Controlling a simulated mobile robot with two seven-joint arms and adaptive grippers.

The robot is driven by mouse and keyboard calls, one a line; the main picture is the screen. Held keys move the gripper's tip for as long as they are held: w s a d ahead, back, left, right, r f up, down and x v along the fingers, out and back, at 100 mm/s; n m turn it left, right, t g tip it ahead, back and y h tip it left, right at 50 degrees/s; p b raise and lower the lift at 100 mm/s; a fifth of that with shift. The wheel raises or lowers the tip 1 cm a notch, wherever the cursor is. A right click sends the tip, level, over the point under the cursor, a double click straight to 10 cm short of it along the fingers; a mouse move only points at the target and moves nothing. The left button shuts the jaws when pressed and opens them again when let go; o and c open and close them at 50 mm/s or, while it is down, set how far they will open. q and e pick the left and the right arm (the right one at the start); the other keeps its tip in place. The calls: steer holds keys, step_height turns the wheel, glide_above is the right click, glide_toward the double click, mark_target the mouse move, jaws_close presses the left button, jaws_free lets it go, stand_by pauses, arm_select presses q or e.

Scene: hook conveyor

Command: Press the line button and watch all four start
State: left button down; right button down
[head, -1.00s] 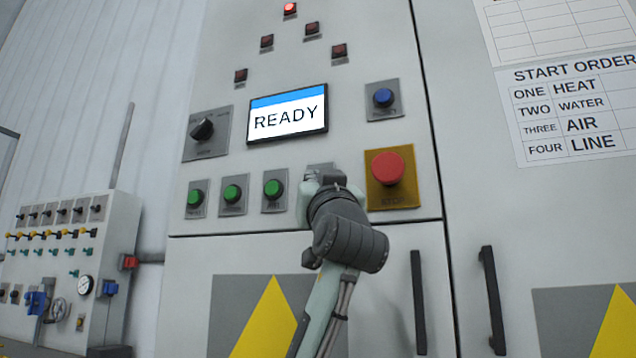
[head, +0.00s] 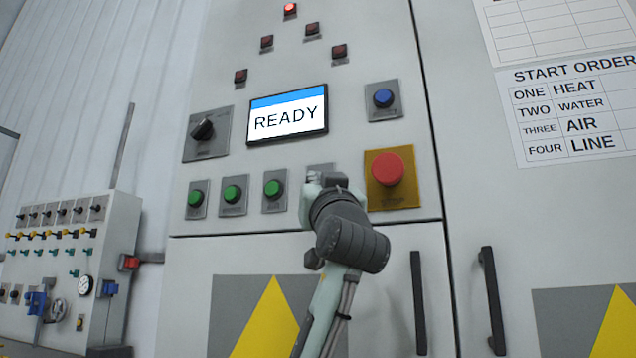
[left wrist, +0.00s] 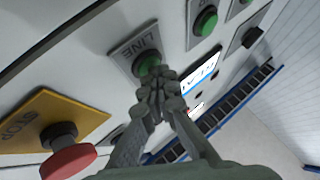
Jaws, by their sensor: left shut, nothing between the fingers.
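The green LINE button (left wrist: 149,63) sits on a grey plate marked LINE in the left wrist view. My left gripper (left wrist: 158,92) is shut and empty, its fingertips in front of the button and overlapping its lower edge; I cannot tell whether they touch. In the head view my left gripper (head: 316,180) and wrist cover that button, and only the top of its plate (head: 321,168) shows. The display (head: 287,114) reads READY. The top red lamp (head: 290,9) is lit; the other lamps, such as this one (head: 267,41), look dark. My right gripper is out of view.
A red STOP button (head: 388,169) on a yellow plate stands just right of my left wrist. Three green buttons, the nearest here (head: 273,188), lie to the left. A blue button (head: 383,97) and a black selector (head: 203,129) are higher. A START ORDER sheet (head: 575,110) hangs right.

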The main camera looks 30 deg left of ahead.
arm_select(q)
steer(key=shift+s+d+f, duration=0.1)
steer(key=shift+s+d, duration=0.05)
steer(key=shift+s, duration=0.6)
steer(key=shift+b, duration=0.3)
steer(key=shift+s+d+b, duration=0.15)
steer(key=shift+s+d, duration=0.05)
steer(key=shift+s, duration=0.6)
steer(key=shift+s+d+b, duration=0.1)
steer(key=shift+s+d, duration=0.1)
steer(key=shift+s, duration=0.65)
steer(key=shift+s+d+b, duration=0.15)
steer(key=shift+s+d, duration=0.05)
steer(key=shift+s, duration=0.6)
